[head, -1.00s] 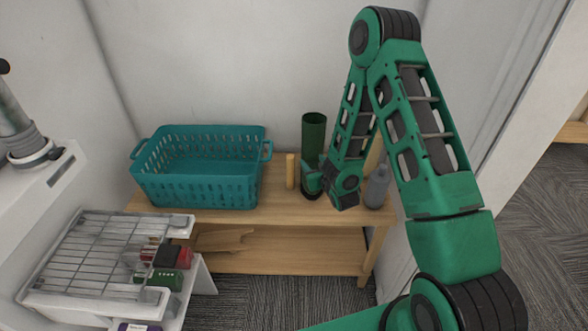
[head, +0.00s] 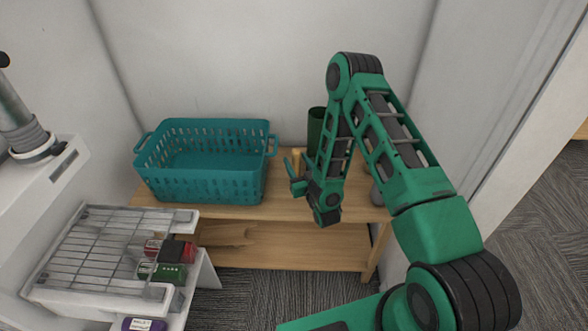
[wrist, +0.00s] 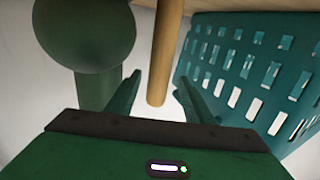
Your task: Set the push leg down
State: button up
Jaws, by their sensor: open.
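A light wooden post, which I take to be the push leg (head: 296,157), stands upright on the wooden table, just right of the teal basket. Its lower part is hidden behind my gripper (head: 292,174) in the head view. In the wrist view the push leg (wrist: 160,70) comes down from the top edge, and its end shows between my two fingertips (wrist: 158,90). The fingers are open, with a gap on both sides of the post. I cannot tell how far beyond the fingertips it stands.
The teal basket (head: 200,190) fills the table's left side. A dark green cylinder (head: 316,126) stands close behind my gripper; a round-topped green object (wrist: 85,40) shows in the wrist view. A grey bottle (head: 376,194) is partly behind my arm. A wire rack (head: 90,255) is at left.

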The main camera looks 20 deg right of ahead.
jog(key=shift+w+f, duration=0.1)
jog(key=shift+w, duration=2.7)
grip_shut()
